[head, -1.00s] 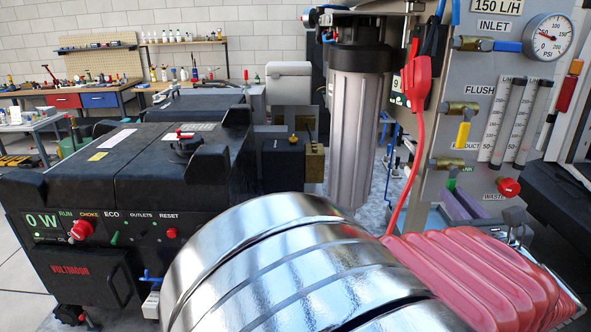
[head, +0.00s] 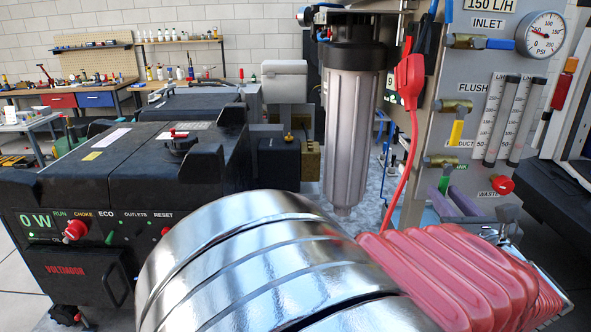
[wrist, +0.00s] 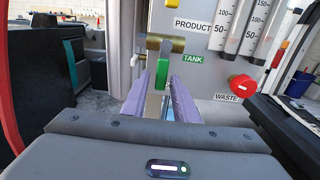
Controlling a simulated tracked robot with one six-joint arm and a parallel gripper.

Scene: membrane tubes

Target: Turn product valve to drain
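The product valve (wrist: 166,45) is a brass body on the grey panel, below the PRODUCT label and left of the green TANK label (wrist: 193,59). Its green handle (wrist: 162,72) points straight down. In the head view the valve body (head: 441,161) and handle (head: 443,183) also show. My gripper (wrist: 159,82) is open, with two purple fingers on either side of the lower handle. The fingertips are close to the handle, with a gap on both sides in the wrist view. In the head view the gripper (head: 444,193) sits low against the panel. No DRAIN label is readable.
A red waste knob (head: 500,185) juts out right of my fingers. The yellow-handled flush valve (head: 457,118) and blue-handled inlet valve (head: 478,42) are above. A red cable (head: 410,140) hangs left of the panel, near the grey filter housing (head: 350,125).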

